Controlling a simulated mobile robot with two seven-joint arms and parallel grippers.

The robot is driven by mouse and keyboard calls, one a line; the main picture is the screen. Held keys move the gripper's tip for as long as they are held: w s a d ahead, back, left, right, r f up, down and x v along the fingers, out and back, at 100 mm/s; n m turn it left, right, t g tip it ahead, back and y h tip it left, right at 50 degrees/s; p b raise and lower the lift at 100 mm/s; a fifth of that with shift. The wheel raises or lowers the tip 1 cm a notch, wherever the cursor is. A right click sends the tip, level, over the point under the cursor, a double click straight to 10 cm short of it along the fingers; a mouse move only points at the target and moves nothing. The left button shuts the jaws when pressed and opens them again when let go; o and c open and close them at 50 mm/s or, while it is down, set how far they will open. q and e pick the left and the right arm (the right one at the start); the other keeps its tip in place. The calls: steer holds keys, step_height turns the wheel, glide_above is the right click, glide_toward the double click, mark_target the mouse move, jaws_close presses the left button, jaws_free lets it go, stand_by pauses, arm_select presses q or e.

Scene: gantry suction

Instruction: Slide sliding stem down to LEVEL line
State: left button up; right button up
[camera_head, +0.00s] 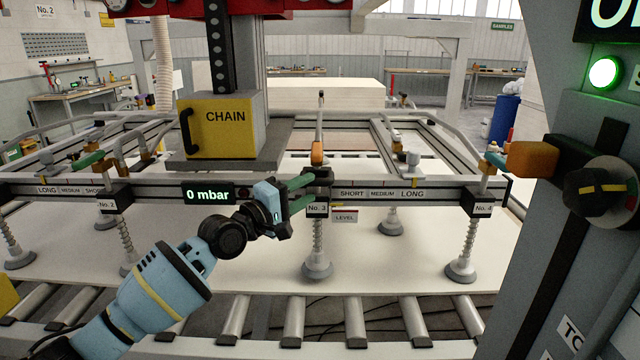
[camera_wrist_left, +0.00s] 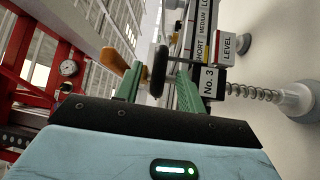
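The No. 3 suction stem (camera_head: 318,236) stands upright on the beam, with a coiled spring and a grey suction cup (camera_head: 317,270) at its foot. An orange lever (camera_head: 317,152) sits near its top. The LEVEL label (camera_head: 344,217) is on the beam just right of the No. 3 label (camera_head: 317,209). My left gripper (camera_head: 307,192) is at the stem from the left, its two green fingers apart. In the left wrist view, a dark rounded part (camera_wrist_left: 158,70) shows between the fingers with gaps on both sides. My right gripper is not in view.
A yellow CHAIN box (camera_head: 222,125) hangs above the frame behind my left gripper. The beam (camera_head: 440,190) carries other stems, such as No. 4 (camera_head: 468,240). A pale panel (camera_head: 370,275) lies below on rollers. A grey post (camera_head: 570,240) fills the right side.

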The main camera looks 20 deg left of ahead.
mark_target(316, 185)
arm_select(q)
steer(key=x, duration=0.4)
steer(key=shift+f+b, duration=0.15)
steer(key=shift+b, duration=0.2)
steer(key=shift+w+d, duration=0.25)
steer(key=shift+w, duration=0.1)
steer(key=shift+c, duration=0.3)
